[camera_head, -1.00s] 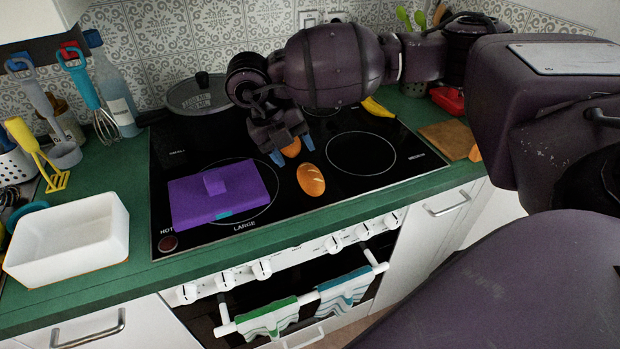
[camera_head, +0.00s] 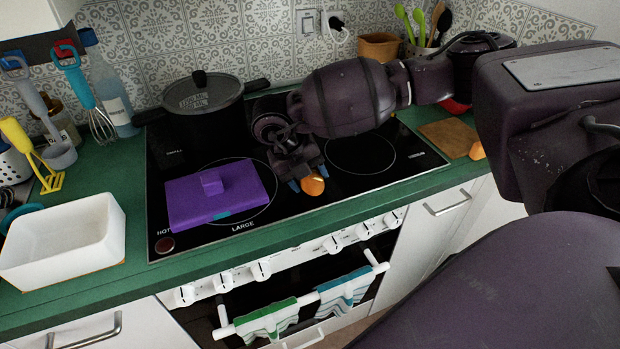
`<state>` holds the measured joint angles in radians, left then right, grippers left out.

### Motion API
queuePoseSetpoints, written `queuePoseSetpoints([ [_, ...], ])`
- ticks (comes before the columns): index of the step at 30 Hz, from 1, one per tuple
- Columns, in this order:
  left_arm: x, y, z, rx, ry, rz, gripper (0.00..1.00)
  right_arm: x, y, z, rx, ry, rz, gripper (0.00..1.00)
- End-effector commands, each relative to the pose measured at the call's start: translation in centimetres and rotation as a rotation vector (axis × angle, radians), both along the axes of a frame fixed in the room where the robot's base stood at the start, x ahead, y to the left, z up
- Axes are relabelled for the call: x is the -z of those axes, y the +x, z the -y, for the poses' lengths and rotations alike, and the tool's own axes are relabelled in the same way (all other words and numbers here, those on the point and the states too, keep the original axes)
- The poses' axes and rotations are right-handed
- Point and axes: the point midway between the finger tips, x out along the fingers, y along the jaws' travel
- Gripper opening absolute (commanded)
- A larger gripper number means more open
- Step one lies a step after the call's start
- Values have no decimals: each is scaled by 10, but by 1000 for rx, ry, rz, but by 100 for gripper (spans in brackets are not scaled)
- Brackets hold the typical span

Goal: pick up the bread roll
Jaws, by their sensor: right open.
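The bread roll (camera_head: 313,187) is golden brown and lies on the black cooktop near its front edge, right of the purple box. My right gripper (camera_head: 308,179) is right over it, with its blue fingertips apart, one to the left and one to the right of the roll's upper part. The gripper hides the back of the roll. I cannot tell whether the fingers touch it. My left gripper is not in view.
A purple lidded box (camera_head: 240,190) sits left of the roll. A dark pot (camera_head: 205,125) stands behind it. A white tub (camera_head: 105,247) is at the left. A wooden board (camera_head: 447,136) lies right of the cooktop (camera_head: 395,172).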

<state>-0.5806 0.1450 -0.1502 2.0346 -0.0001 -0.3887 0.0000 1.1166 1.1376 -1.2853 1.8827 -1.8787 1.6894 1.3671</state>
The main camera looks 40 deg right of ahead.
Motion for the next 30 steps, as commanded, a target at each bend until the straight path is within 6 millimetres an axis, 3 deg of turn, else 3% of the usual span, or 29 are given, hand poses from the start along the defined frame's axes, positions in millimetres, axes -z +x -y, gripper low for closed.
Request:
queuePoseSetpoints([
  [1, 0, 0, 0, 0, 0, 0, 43, 0, 0, 0, 0, 0, 0, 58],
  [7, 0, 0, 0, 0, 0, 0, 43, 0, 0, 0, 0, 0, 0, 28],
  [17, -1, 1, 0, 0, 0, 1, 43, -7, 0, 0, 1, 0, 2, 28],
  [23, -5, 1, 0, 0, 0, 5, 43, -38, 1, 0, 0, 0, 6, 28],
  [30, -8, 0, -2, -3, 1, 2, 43, -100, 1, 0, -1, 1, 7, 28],
])
